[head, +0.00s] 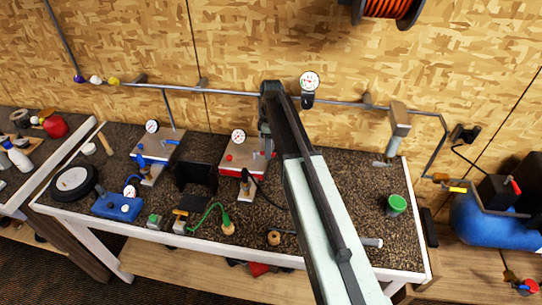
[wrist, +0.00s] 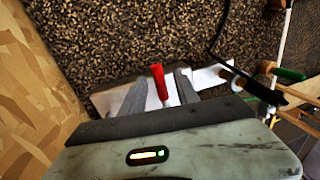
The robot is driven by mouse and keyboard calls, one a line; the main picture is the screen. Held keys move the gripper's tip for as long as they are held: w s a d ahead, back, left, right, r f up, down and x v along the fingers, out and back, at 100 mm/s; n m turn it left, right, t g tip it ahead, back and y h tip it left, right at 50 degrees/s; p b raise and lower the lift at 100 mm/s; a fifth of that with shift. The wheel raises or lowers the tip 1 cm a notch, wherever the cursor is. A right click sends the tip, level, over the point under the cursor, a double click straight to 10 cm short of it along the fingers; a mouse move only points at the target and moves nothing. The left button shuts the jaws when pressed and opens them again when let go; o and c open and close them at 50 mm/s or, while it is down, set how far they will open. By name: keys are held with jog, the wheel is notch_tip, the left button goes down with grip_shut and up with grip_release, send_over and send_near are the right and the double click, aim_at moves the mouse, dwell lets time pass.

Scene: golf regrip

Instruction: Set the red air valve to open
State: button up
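The red valve handle (wrist: 159,82) stands up between the two fingers of my gripper (wrist: 158,92) in the wrist view. A pale plate lies below it. The fingers are apart, with a narrow gap visible on each side of the handle. In the head view my gripper (head: 265,132) points down at the right side of the red-based metal unit (head: 240,169), which carries a round white gauge (head: 238,136). My arm and gripper cover part of that unit, so the handle cannot be made out clearly there.
A similar blue-based unit (head: 157,143) stands to the left, with a dark box (head: 196,177) between. A black cable (head: 265,193) runs close by the red-based unit. A pipe (head: 230,92) with a gauge (head: 309,81) runs along the wall.

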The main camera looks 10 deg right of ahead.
grip_shut()
dwell(1.4)
